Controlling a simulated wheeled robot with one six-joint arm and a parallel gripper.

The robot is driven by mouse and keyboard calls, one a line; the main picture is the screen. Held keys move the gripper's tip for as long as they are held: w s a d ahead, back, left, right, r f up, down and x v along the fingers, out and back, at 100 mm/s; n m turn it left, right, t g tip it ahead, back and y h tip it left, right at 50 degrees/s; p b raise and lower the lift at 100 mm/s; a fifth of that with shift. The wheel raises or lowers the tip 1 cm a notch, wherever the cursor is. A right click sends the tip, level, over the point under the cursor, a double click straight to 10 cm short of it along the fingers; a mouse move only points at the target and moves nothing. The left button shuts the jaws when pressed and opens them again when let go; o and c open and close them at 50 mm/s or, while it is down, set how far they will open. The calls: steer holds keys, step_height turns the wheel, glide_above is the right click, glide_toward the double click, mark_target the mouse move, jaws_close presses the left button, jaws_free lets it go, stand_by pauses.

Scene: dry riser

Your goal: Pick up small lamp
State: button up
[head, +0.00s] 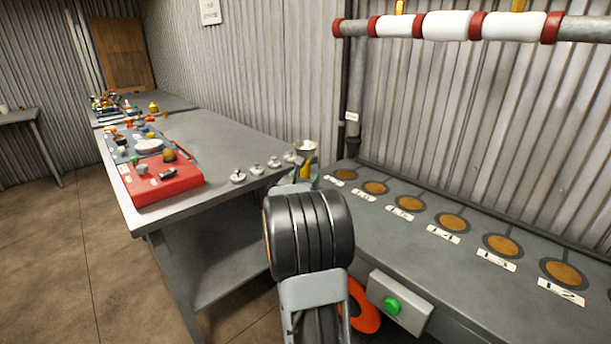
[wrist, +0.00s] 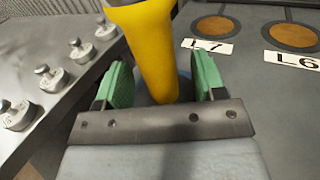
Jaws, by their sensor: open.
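A yellow tapered piece (wrist: 150,48) stands between the green finger pads of my gripper (wrist: 163,75) in the wrist view. Its wide end is cut off by the top of the picture. In the head view a yellow piece with a pale metal cup-shaped top (head: 305,149) shows just past my wrist. It looks like the same thing and may be the small lamp; I cannot tell for sure. My gripper is open, with gaps visible beside the yellow piece. In the head view my arm hides most of the gripper.
A grey table (head: 205,135) at left holds a red case (head: 160,180), several small parts and a row of metal knobs (head: 256,169). A grey bench (head: 400,222) with labelled round copper discs runs right. A green button box (head: 399,303) is on its front. A pipe (head: 585,30) crosses above.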

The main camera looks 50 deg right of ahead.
steer(key=shift+w+d, duration=0.15)
steer(key=shift+d, duration=0.3)
steer(key=shift+c, duration=0.3)
jaws_close()
steer(key=shift+r, duration=0.1)
